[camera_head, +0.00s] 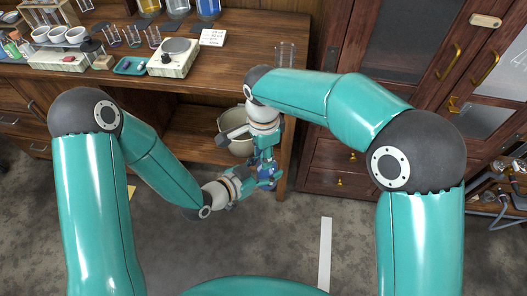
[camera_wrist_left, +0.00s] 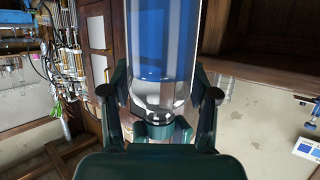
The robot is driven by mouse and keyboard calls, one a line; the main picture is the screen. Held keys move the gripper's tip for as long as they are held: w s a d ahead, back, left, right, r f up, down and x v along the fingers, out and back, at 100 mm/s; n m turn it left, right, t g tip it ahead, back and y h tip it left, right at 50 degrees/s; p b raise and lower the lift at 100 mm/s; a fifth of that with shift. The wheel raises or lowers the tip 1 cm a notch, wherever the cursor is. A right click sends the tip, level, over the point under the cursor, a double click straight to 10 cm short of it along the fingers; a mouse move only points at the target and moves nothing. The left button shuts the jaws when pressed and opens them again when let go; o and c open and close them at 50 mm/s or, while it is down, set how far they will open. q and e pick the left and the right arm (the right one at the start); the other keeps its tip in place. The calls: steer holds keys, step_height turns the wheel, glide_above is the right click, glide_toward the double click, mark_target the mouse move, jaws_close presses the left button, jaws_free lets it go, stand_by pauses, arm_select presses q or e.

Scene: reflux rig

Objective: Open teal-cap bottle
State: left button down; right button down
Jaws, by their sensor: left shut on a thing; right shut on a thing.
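A clear bottle with blue liquid (camera_wrist_left: 163,45) fills the middle of the left wrist view, its clear rounded end towards my gripper's palm. My left gripper (camera_wrist_left: 160,92) has its fingers closed on both sides of it. In the head view my left gripper (camera_head: 258,182) comes in from the left and holds the bottle (camera_head: 268,171) in front of the bench. My right gripper (camera_head: 263,153) points down from above and is shut at the bottle's upper part. The teal cap cannot be made out; my right gripper hides that end.
The wooden bench (camera_head: 225,75) carries a balance (camera_head: 174,57), a small teal tray (camera_head: 130,66), cups, racks and several bottles at the back. A pale bin (camera_head: 236,128) stands under it. A dark cabinet (camera_head: 395,45) stands right. The floor in front is open.

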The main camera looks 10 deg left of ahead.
arm_select(q)
steer(key=shift+s+d, duration=0.2)
steer(key=shift+s, duration=0.05)
arm_select(e)
steer(key=n, duration=0.7)
steer(key=shift+d, duration=0.2)
steer(key=n, duration=0.6)
steer(key=shift+s+d+r, duration=0.1)
steer(key=shift+d, duration=0.1)
steer(key=n, duration=0.6)
steer(key=shift+d+n, duration=0.2)
steer(key=shift+n, duration=0.2)
steer(key=n, duration=0.6)
steer(key=shift+d, duration=0.15)
steer(key=n, duration=0.4)
steer(key=shift+w+n, duration=0.25)
steer(key=shift+n, duration=0.05)
steer(key=n, duration=0.6)
steer(key=shift+w, duration=0.25)
arm_select(q)
steer(key=shift+w, duration=0.1)
arm_select(e)
steer(key=n, duration=0.4)
steer(key=shift+w+n, duration=0.2)
steer(key=shift+n, duration=0.2)
steer(key=n, duration=0.5)
steer(key=shift+w+a+n, duration=0.15)
steer(key=shift+a+n, duration=0.05)
steer(key=shift+n, duration=0.1)
